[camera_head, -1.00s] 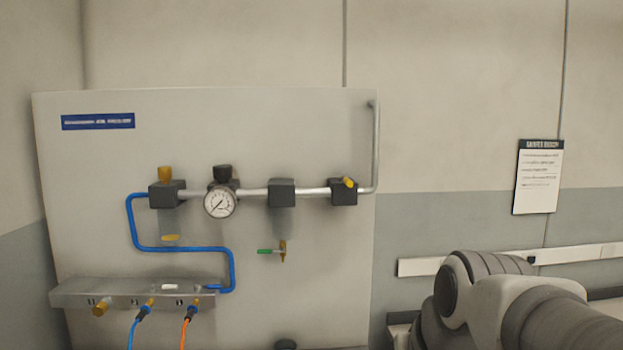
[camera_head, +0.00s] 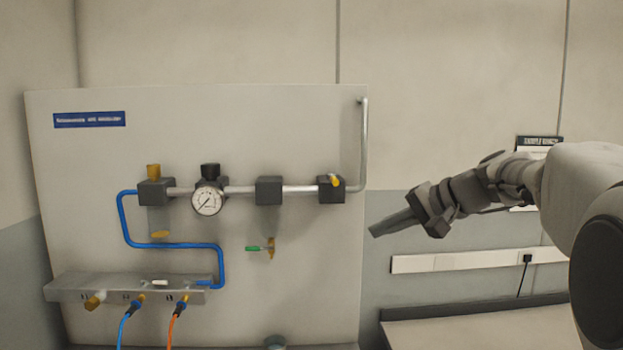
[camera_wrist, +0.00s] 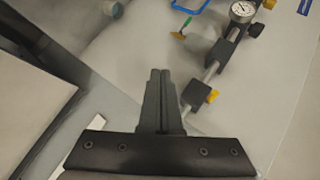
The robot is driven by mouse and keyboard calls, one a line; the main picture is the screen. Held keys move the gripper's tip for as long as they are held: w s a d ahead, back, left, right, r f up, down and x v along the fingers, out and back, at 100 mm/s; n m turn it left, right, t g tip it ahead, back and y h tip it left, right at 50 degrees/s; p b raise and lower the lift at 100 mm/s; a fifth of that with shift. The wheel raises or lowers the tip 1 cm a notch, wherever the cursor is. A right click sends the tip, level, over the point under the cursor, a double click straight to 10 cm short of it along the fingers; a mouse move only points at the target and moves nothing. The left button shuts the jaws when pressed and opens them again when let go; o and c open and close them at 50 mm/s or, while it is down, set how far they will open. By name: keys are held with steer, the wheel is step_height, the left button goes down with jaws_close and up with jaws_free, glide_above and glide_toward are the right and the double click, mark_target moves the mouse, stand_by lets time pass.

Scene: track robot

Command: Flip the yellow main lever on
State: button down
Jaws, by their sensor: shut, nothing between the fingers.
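The yellow main lever (camera_head: 336,180) is a small yellow handle on the black valve block (camera_head: 330,192) at the right end of the pipe on the panel.
A round gauge (camera_head: 207,199), more black blocks and a small green-handled valve (camera_head: 254,248) are on the panel (camera_head: 200,125). A manifold (camera_head: 75,288) with blue and orange hoses is at lower left. A bench (camera_head: 470,318) and white wall rail (camera_head: 450,261) are at right.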

mark_target(333, 179)
steer(key=w+d+r+t+y, duration=0.3)
steer(key=w+d+r, duration=0.2)
steer(key=d+r, duration=0.2)
step_height(333, 179, up, 2)
steer(key=shift+d+m, duration=0.15)
steer(key=shift+m, duration=0.25)
steer(key=s+a+p+x, duration=0.2)
steer(key=x, duration=1.1)
steer(key=shift+p, duration=0.3)
